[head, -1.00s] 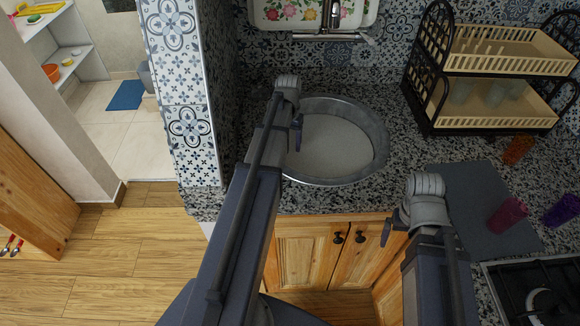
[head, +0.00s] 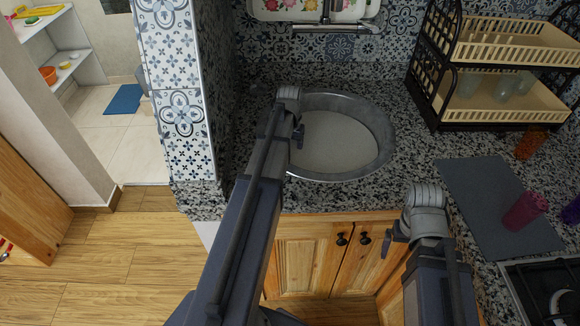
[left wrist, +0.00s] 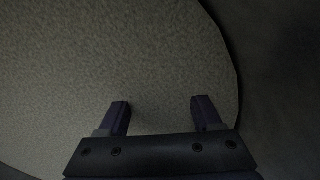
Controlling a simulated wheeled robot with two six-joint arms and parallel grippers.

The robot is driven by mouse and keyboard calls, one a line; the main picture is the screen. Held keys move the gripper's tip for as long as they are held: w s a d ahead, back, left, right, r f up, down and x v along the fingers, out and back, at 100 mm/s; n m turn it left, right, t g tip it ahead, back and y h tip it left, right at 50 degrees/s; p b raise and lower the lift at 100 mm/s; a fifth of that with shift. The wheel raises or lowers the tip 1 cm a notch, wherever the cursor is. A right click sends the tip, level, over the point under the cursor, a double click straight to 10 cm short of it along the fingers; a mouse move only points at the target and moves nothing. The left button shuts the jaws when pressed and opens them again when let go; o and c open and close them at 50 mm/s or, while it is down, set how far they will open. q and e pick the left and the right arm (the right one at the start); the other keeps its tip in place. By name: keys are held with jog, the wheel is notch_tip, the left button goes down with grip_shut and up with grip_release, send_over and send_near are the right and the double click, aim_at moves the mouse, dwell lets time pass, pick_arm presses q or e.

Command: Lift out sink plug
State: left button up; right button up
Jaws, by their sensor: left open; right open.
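The round metal sink (head: 378,125) is set in the speckled counter, with a pale, grainy floor. I cannot make out a separate plug in the head view. In the left wrist view a broad pale grainy surface (left wrist: 110,50) fills most of the picture, with a dark curved edge at right; no plug stands out there either. My left gripper (head: 298,138) hangs over the sink's left side. In the left wrist view its two fingers (left wrist: 160,106) are apart, with nothing between them. My right gripper (head: 387,241) is open and empty, in front of the counter by the cabinet doors.
A faucet (head: 335,27) is on the tiled wall behind the sink. A two-tier dish rack (head: 490,110) stands at the right. A grey mat (head: 480,195), a pink cup (head: 523,210), an orange cup (head: 530,143) and a stove (head: 545,285) are nearer right. Wooden cabinet doors (head: 345,255) are below.

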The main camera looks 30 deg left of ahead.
pick_arm(q)
jog(key=shift+c, duration=0.3)
grip_shut()
dwell(0.3)
